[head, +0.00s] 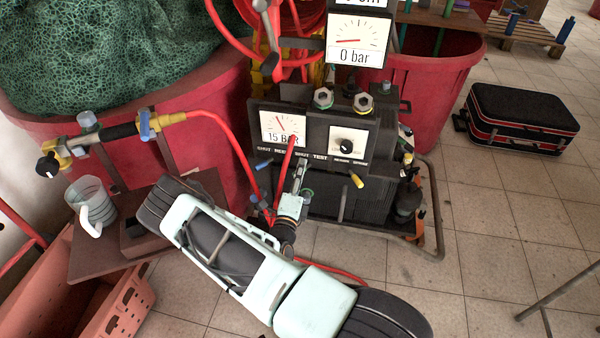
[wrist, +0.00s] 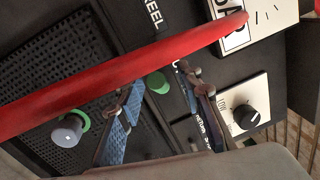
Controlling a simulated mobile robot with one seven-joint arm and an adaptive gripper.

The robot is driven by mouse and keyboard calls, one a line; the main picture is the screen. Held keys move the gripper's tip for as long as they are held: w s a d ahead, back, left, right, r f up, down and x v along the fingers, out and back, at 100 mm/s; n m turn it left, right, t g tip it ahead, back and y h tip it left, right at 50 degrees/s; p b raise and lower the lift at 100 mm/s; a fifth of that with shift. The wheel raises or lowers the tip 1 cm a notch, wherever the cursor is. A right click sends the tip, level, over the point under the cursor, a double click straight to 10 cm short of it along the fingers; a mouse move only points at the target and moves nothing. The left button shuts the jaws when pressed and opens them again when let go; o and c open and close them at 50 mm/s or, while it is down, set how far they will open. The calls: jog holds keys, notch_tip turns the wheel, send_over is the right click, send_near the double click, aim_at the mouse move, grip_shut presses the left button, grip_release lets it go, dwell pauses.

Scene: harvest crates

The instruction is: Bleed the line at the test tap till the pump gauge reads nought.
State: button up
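The black pump unit (head: 335,195) stands in the middle of the head view. Its gauge (head: 282,127) reads about 15 bar. A larger display (head: 358,40) above reads 0 bar. The panel has SHUT, REEL and TEST lettering and a black selector knob (head: 345,146), also in the wrist view (wrist: 246,117). My gripper (head: 303,164) is at the panel's lower front, near the TEST lettering. In the wrist view my gripper (wrist: 160,78) has its fingers apart, with a green round part (wrist: 158,82) visible between them. A red bar (wrist: 100,80) crosses there. Which part is the test tap I cannot tell.
A brass fitting with a black knob (head: 47,165) hangs at left, above a clear jug (head: 92,205) on a brown stand (head: 95,255). A red hose (head: 222,125) runs to the pump. A black case (head: 520,117) lies right. Floor at right is mostly clear.

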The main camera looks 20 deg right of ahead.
grip_shut()
jog(key=s+d+n+t+y, duration=0.1)
jog(key=n+y, duration=0.2)
jog(key=y, duration=0.2)
jog(key=n+t+y, duration=0.1)
jog(key=n+y, duration=0.2)
jog(key=y, duration=0.2)
jog(key=s+d+n+t+y+b, duration=0.1)
jog(key=n+y, duration=0.2)
jog(key=y, duration=0.1)
jog(key=shift+s+d+f+y, duration=0.25)
jog(key=shift+s+d+y, duration=0.05)
jog(key=shift+s+y, duration=0.1)
jog(key=shift+r+n+y+b, duration=0.15)
jog(key=shift+n+y+b, duration=0.2)
jog(key=shift+n+y, duration=0.05)
